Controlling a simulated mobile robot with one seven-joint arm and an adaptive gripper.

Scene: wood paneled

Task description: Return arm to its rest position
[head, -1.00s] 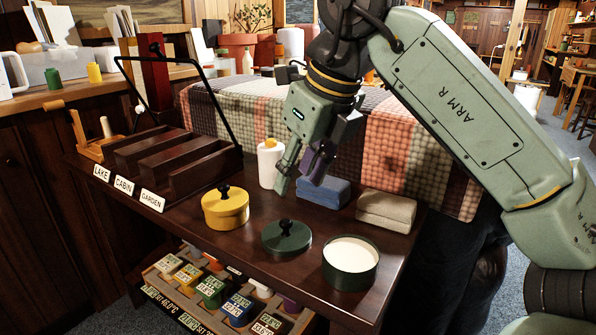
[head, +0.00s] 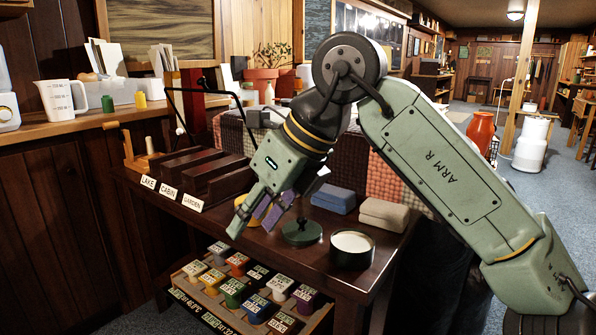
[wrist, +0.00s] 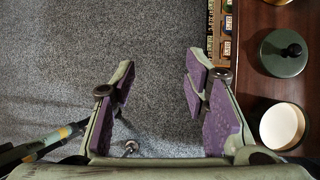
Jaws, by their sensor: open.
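My gripper (head: 250,222) hangs from the raised green arm (head: 430,165), in front of the dark table in the head view. In the wrist view its purple-padded fingers (wrist: 160,95) are spread wide with nothing between them, only grey carpet below. The dark green lid (head: 301,231) lies on the table beside the open green tin (head: 352,249) with pale contents. They also show at the right of the wrist view, the lid (wrist: 285,52) above the tin (wrist: 283,126). The yellow tin is mostly hidden behind my gripper.
Folded blue (head: 334,198) and beige (head: 384,214) cloths lie on the table. A dark divided holder (head: 203,172) with label cards stands at its left. Several labelled jars (head: 235,292) sit on a low rack beneath. A measuring jug (head: 60,100) stands on the counter. Carpet at right is open.

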